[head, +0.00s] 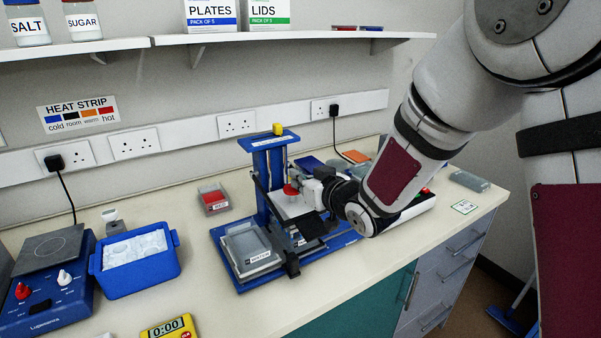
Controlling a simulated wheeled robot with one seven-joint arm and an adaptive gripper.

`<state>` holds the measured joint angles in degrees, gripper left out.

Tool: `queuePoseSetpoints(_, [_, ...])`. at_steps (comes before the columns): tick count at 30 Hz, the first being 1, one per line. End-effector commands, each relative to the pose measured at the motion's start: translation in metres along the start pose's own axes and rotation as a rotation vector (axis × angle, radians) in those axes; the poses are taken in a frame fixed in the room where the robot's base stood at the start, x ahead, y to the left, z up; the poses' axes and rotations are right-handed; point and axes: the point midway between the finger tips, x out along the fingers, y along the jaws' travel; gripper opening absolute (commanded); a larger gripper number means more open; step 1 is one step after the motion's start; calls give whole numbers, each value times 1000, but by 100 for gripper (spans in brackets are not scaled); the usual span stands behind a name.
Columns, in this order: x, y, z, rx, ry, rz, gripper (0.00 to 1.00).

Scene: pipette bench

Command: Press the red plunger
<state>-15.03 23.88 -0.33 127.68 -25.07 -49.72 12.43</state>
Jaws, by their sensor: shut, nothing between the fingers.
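The red plunger (290,190) is a small red cap in front of the upright of a blue pipette stand (270,140). My gripper (304,196) reaches in from the right at about the plunger's height and is shut, with nothing seen in it. Its fingertips are close to the plunger, but dark parts overlap there and I cannot tell whether they touch it. My gripper and wrist hide part of the stand's right side.
A clear labelled tray (248,250) sits on the stand's base. A small box with red contents (213,198) stands behind left. A blue ice tub (135,262), hotplate (45,285) and yellow timer (168,328) are left. A shelf (300,36) hangs above.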

Motion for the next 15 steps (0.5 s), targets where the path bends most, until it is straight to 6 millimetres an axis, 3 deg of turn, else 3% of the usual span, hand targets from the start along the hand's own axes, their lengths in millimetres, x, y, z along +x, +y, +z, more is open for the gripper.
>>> queuePoseSetpoints(10, [0, 0, 2, 0, 0, 0, 0])
queuePoseSetpoints(15, [4, 2, 14, 2, 0, 2, 0])
